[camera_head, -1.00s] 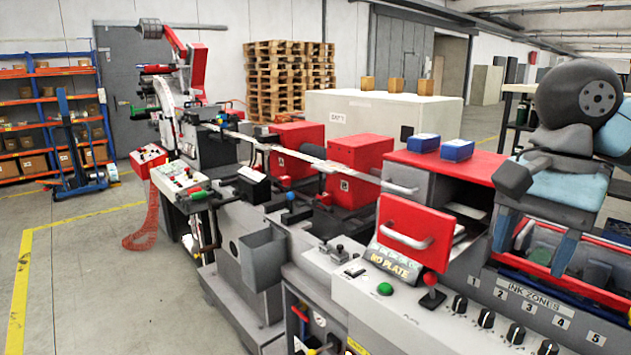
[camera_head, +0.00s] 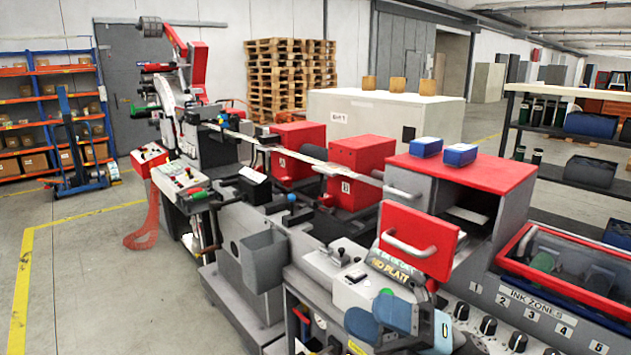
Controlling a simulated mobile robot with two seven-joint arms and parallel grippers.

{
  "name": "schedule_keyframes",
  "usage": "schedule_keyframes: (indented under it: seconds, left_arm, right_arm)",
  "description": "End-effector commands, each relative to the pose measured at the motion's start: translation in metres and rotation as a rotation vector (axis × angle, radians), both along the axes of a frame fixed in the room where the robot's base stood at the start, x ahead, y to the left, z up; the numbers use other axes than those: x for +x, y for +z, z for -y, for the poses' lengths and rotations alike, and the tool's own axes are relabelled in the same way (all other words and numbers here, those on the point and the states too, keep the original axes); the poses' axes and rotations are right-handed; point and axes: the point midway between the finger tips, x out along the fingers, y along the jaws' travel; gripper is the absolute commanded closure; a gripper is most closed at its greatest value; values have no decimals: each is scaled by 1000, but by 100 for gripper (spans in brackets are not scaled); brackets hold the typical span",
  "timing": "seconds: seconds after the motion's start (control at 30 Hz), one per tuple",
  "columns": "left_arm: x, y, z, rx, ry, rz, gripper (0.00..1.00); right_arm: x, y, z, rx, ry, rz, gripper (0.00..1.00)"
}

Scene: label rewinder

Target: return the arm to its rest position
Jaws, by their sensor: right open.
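My right gripper (camera_head: 378,319) shows at the bottom centre of the head view, low in front of the grey control panel. Its blue fingers stand a little apart with nothing seen between them, so it is open and empty. A light blue and grey part of my right arm (camera_head: 443,332) shows just right of the fingers; the rest is cut off by the lower edge. My left gripper and left arm are out of view.
Ink zone knobs (camera_head: 488,326) lie to the right. The red-topped cabinet (camera_head: 480,170) carries two blue boxes. Open floor (camera_head: 90,270) lies left.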

Motion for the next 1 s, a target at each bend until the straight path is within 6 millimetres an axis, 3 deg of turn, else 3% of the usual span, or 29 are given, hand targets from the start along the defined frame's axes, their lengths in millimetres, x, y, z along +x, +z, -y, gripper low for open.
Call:
schedule_keyframes:
  seconds: [0.17, 0.33, 0.47, 0.5, 0.63, 0.7, 0.8, 1.0]
  left_arm:
    - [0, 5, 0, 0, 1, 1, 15]
    - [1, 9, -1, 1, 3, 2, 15]
    - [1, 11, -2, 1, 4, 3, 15]
    - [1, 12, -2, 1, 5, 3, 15]
    - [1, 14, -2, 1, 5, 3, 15]
    - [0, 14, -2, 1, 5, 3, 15]
    - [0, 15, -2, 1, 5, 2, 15]
    - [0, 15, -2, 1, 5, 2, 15]
  right_arm:
    - [27, -70, 23, 188, -153, -538, 45]
    - [29, -167, 54, 356, -301, -1052, 45]
    - [3, -255, 79, 486, -420, -1447, 45]
    - [-11, -281, 87, 526, -458, -1562, 45]
    - [-61, -353, 106, 636, -566, -1879, 45]
    - [-87, -380, 112, 682, -612, -2008, 45]
    - [-116, -406, 119, 729, -661, -2134, 45]
    - [-137, -423, 123, 765, -696, -2222, 45]
